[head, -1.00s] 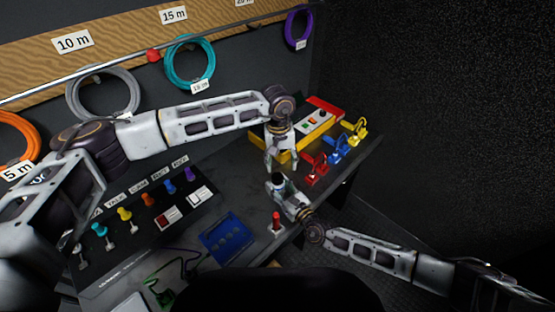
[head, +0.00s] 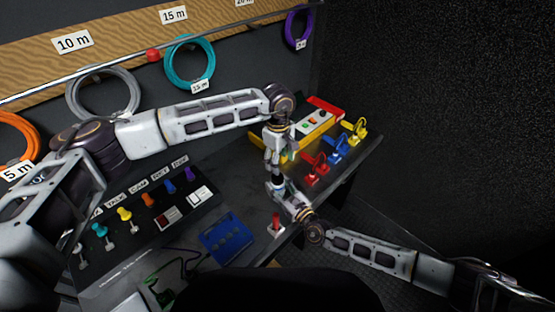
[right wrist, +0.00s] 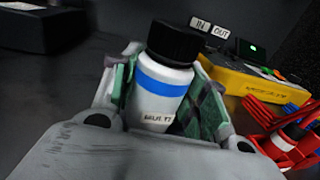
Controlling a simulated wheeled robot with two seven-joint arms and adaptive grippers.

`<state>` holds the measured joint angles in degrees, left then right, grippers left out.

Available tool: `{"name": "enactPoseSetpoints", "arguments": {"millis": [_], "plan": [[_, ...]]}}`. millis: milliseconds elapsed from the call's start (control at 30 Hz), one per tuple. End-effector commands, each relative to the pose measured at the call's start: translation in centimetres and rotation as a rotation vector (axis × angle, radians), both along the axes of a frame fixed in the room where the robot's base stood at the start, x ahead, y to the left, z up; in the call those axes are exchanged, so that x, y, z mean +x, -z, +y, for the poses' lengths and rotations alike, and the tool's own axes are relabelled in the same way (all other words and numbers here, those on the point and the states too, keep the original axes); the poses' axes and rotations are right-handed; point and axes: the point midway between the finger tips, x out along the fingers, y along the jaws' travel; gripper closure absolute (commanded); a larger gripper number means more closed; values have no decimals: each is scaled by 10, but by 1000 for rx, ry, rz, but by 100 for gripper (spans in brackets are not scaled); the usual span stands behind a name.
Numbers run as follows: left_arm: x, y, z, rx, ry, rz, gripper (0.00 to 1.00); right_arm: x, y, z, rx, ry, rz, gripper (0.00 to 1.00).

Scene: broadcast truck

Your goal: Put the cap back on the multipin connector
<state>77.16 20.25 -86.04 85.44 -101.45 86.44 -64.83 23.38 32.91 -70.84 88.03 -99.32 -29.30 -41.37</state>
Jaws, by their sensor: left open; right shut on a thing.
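A white cylinder with a blue band and a black top (right wrist: 162,85), likely the multipin connector, stands nearly upright in the right wrist view. A partly covered label on its lower side starts with "MULTI". I cannot tell whether the black top is a separate cap. My right gripper (head: 276,190) is shut on this cylinder; its green-padded fingers (right wrist: 158,108) lie on both sides of it. My left gripper (head: 277,164) is open, pointing down just above the black top in the head view. Whether it touches the top is hidden.
A yellow case (head: 290,140) and red (head: 316,168), blue (head: 338,146) and yellow (head: 356,131) clamp-like pieces stand at the desk's right end. A blue box (head: 226,238) and a red-topped piece (head: 276,224) are near the front edge. A switch panel (head: 150,218) is at left.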

Motion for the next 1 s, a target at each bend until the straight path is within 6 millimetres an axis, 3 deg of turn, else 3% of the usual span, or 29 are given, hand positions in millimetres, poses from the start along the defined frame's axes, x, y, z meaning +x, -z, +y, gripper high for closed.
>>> {"name": "enactPoseSetpoints", "arguments": {"millis": [1000], "plan": [[-1, 0, 6, 21, -823, 22, 41, 0, 1, 0, -1, 0, 1, 100]]}}
